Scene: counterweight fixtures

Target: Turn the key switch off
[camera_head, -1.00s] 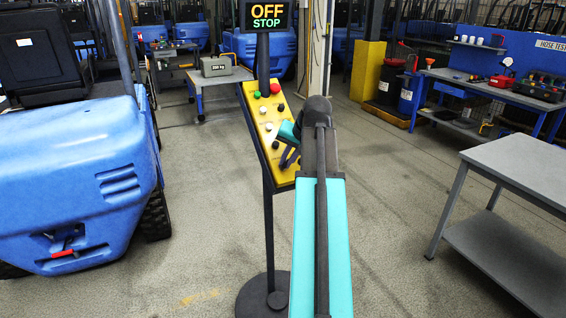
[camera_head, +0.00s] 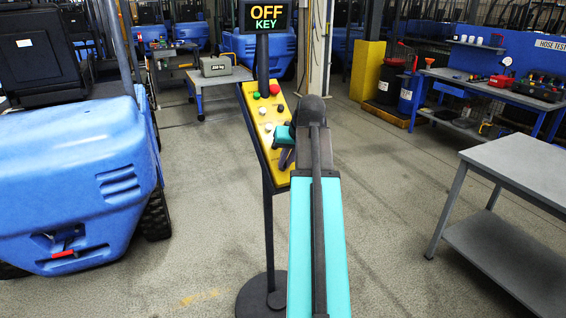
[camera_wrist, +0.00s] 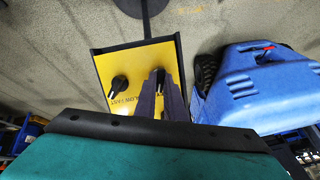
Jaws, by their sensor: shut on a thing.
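The yellow control panel (camera_head: 256,106) stands on a dark post with a round base. The sign (camera_head: 269,18) above it reads "OFF" over "KEY". My gripper (camera_head: 284,160) is at the panel's lower end, with my arm reaching in from the front right. In the wrist view, the two dark fingers of my gripper (camera_wrist: 160,82) reach the yellow panel (camera_wrist: 113,64). They are shut on a small dark part, which I take to be the key switch; the fingers mostly hide it. A black knob (camera_wrist: 119,84) beside them has a partly hidden label ending in "FAST".
A red button (camera_head: 275,89) and a green button (camera_head: 257,95) sit higher on the panel. A blue vehicle (camera_head: 80,180) stands left. A grey table (camera_head: 525,165) stands right. The floor between post and table is free.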

